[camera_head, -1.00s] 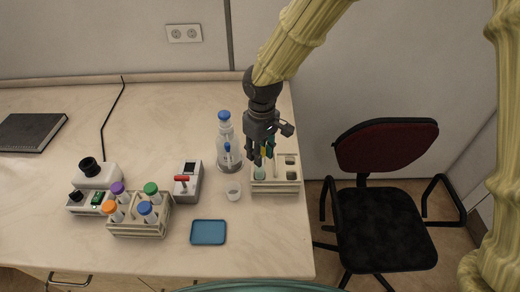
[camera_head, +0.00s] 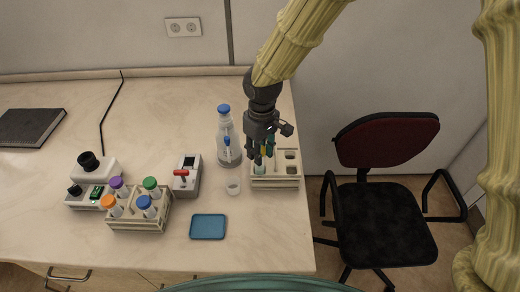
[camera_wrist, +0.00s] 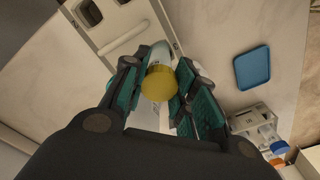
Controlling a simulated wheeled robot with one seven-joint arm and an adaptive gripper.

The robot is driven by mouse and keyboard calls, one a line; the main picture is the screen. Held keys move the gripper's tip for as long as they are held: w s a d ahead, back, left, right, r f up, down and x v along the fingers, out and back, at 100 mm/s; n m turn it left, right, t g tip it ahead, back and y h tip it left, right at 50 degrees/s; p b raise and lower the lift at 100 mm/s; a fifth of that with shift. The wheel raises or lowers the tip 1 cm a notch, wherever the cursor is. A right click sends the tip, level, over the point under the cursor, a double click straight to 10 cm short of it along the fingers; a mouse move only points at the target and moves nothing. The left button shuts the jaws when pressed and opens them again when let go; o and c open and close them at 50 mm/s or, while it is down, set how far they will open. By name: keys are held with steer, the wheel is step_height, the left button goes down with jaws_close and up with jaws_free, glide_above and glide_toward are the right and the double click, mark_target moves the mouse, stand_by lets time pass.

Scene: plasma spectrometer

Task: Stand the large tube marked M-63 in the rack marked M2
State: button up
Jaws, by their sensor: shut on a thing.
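My gripper (camera_head: 261,158) is shut on a large tube with a yellow cap (camera_wrist: 159,83). In the wrist view the cap sits between the finger pads and the clear body (camera_wrist: 163,52) points toward a pale rack (camera_wrist: 126,36). In the head view this rack (camera_head: 275,184) stands at the table's right edge, under my gripper. The tube's lower end is at the rack's left part; I cannot tell how deep it sits in an opening. No marking on the tube or this rack is readable.
A second rack (camera_head: 139,227) with several capped tubes stands front left. A blue tray (camera_head: 208,227) lies in front. A chair (camera_head: 385,210) stands right.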

steer(key=shift+f+b, duration=0.55)
steer(key=shift+f, duration=0.65)
steer(key=o, duration=1.1)
steer(key=shift+o, duration=0.2)
step_height(320, 180, up, 12)
steer(key=shift+s+d, duration=0.15)
